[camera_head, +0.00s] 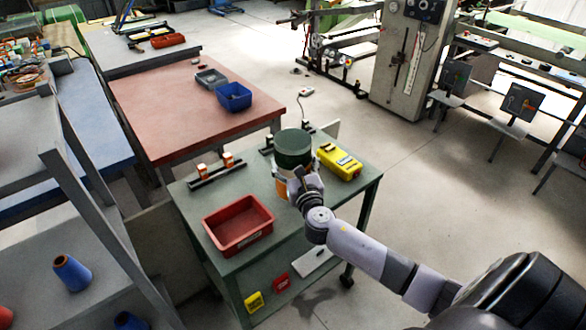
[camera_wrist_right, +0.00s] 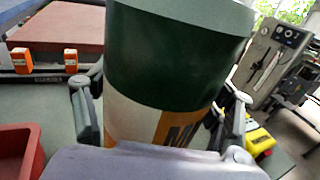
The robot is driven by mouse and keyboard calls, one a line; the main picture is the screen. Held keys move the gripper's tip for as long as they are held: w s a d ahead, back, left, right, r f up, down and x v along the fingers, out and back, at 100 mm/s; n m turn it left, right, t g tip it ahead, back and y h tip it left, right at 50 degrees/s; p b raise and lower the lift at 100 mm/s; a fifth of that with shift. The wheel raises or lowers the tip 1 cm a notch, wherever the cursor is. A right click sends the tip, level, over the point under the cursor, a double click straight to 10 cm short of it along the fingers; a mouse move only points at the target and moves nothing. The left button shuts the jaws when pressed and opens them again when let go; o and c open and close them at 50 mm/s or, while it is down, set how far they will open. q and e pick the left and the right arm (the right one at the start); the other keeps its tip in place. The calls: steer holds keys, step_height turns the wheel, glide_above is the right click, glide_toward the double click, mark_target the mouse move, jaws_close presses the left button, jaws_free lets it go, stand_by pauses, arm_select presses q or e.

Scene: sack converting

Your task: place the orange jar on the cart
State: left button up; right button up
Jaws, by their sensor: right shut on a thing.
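The orange jar (camera_head: 293,150) has a wide dark green lid or upper part, with white and orange below. It is upright over the back middle of the green cart (camera_head: 347,190). My right gripper (camera_head: 296,180) is shut around its lower part. In the right wrist view the jar (camera_wrist_right: 175,60) fills the middle, with a gripper finger on each side. Its base is hidden, so I cannot tell whether it touches the cart top. My left gripper is not in view.
On the cart, a red bin (camera_head: 239,224) stands front left, a rack with orange pieces (camera_head: 216,170) back left, and a yellow case (camera_head: 339,161) right of the jar. A red-topped table (camera_head: 160,100) with a blue bin (camera_head: 234,96) stands behind.

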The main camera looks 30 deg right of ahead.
steer(key=shift+f, duration=0.7)
steer(key=shift+f, duration=0.2)
steer(key=o, duration=1.3)
steer(key=shift+c, duration=0.2)
